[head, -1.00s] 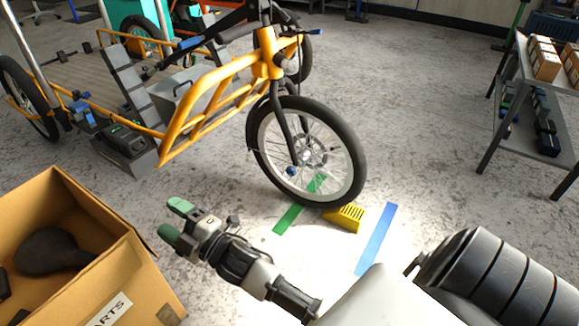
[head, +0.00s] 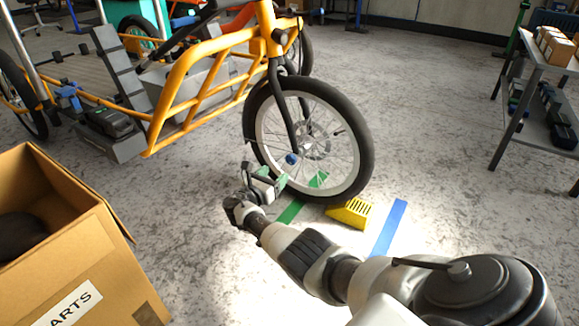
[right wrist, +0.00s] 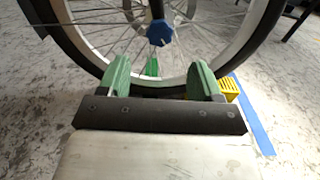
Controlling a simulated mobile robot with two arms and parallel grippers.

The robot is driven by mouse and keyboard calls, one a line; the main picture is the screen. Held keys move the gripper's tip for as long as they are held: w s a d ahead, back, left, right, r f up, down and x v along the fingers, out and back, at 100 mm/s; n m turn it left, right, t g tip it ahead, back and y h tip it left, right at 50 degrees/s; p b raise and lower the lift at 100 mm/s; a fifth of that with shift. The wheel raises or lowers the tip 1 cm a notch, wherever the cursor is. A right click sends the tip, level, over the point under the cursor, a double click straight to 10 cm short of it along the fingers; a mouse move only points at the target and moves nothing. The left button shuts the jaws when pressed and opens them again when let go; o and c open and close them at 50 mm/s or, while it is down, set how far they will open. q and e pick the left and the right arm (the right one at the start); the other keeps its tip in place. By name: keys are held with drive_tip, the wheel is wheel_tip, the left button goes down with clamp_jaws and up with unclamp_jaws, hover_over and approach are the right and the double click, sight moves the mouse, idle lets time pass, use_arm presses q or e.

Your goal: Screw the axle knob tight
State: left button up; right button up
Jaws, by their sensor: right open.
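The axle knob (head: 291,159) is a small blue knob at the hub of the orange cargo bike's front wheel (head: 357,150). In the right wrist view the knob (right wrist: 160,33) shows at the top middle, with dark faceted sides. My right gripper (head: 266,177) is open and empty, low beside the wheel and a little left of and below the knob. In the right wrist view its green fingers (right wrist: 158,78) stand apart, and the knob is seen above and beyond the gap between them. My left gripper is not in view.
A yellow wheel chock (head: 347,213) stands at the tyre's base. Green (head: 290,212) and blue (head: 388,228) tape strips lie on the floor. A cardboard parts box (head: 60,250) stands at the left. A shelf rack (head: 537,115) stands at the right. Open floor lies between.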

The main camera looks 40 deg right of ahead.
sight(289, 161)
drive_tip(key=b+x, duration=0.4)
drive_tip(key=x, duration=0.1)
drive_tip(key=b+x, duration=0.2)
drive_tip(key=x, duration=0.1)
drive_tip(key=shift+d+f, duration=0.2)
drive_tip(key=shift+f, duration=0.2)
drive_tip(key=shift+w+d+r+b, duration=0.2)
drive_tip(key=shift+d+b, duration=0.3)
drive_tip(key=shift+c, duration=0.3)
drive_tip(key=c, duration=0.9)
drive_tip(key=shift+o, duration=0.2)
drive_tip(key=shift+m, duration=0.4)
